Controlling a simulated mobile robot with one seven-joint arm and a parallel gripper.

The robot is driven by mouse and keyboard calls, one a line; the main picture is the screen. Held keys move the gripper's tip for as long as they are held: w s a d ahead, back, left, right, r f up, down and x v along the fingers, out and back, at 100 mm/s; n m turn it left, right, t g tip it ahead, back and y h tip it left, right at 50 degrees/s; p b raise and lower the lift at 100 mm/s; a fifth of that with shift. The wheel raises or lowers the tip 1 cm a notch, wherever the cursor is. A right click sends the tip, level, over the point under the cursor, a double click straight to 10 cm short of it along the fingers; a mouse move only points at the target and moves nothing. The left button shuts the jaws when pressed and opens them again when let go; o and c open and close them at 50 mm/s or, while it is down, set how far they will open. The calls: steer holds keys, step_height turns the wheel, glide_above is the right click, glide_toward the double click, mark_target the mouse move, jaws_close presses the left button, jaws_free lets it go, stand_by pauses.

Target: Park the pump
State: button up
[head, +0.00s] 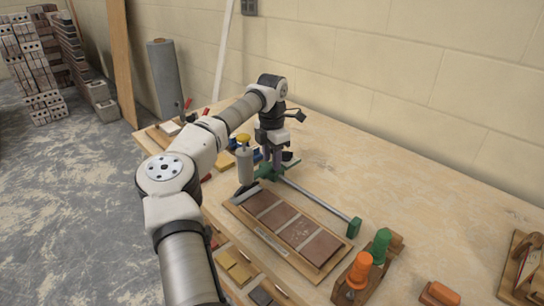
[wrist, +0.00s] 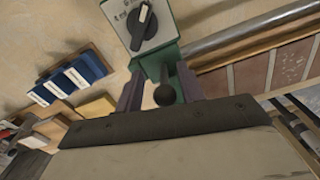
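My gripper (wrist: 162,88) points down over the bench, with its two purple fingers apart in the wrist view. Between them are a dark ball-ended lever (wrist: 165,94) and part of a green body (wrist: 158,62). Gaps show between the ball and both fingers; I cannot tell whether the fingertips touch the green body. Beyond it is a pale dial plate with a black knob (wrist: 143,16). I cannot tell which part is called the pump.
A wooden tray of reddish bricks (head: 230,205) lies beside the bar. A grey cylinder (head: 245,165) stands left of my gripper. Blue boxes (wrist: 72,78) lie left in the wrist view. The bench's back right is clear.

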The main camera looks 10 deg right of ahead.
steer(key=shift+r, duration=0.1)
step_height(320, 180, up, 14)
steer(key=b, duration=0.1)
steer(key=shift+f, duration=0.2)
